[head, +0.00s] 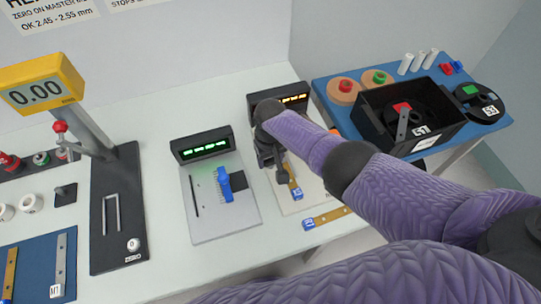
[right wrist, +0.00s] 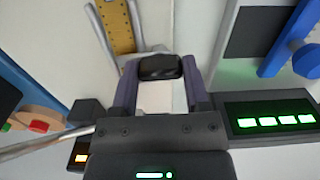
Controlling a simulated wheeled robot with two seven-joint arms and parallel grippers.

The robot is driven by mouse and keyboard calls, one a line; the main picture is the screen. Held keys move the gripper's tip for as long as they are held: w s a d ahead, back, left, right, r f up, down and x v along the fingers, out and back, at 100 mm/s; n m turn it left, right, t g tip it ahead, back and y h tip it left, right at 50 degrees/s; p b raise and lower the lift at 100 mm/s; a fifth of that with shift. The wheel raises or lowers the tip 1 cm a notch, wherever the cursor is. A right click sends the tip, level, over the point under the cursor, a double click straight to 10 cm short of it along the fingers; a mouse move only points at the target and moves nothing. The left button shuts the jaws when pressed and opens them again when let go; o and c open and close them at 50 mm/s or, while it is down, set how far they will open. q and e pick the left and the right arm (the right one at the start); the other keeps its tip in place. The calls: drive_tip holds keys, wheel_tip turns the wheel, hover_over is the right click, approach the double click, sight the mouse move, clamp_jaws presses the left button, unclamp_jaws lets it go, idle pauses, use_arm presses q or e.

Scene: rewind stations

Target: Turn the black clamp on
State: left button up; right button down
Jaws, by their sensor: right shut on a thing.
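My right gripper (head: 271,158) reaches over the right-hand station, a pale plate (head: 300,202) with an orange-lit display (head: 293,99). In the right wrist view, its two fingers (right wrist: 160,82) are shut on the black clamp (right wrist: 160,66), whose dark rounded end shows between the fingertips. In the head view my gripper and arm mostly hide the clamp, so its turn angle is hard to tell. A brass strip (right wrist: 116,28) lies beyond it in the wrist view. My left gripper is in neither view.
The left-hand station (head: 220,220) has a green-lit display (head: 204,147) and an upright blue clamp (head: 224,184). A yellow gauge (head: 40,84) stands at left. A blue table (head: 330,75) at right carries a black bin (head: 440,85) and spools. Another brass strip (head: 328,217) lies near the front edge.

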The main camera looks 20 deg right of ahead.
sight(271, 160)
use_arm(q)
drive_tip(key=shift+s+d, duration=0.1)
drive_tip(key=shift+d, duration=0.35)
use_arm(e)
drive_tip(key=shift+w, duration=0.1)
drive_tip(key=shift+c, duration=0.4)
unclamp_jaws()
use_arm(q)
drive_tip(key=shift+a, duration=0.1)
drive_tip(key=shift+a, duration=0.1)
use_arm(e)
drive_tip(key=shift+r+p, duration=0.35)
drive_tip(key=shift+r, duration=0.05)
use_arm(q)
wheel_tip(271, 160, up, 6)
drive_tip(key=p, duration=0.5)
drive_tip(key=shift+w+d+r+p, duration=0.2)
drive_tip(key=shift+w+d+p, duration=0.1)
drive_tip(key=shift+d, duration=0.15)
use_arm(e)
wheel_tip(271, 160, up, 9)
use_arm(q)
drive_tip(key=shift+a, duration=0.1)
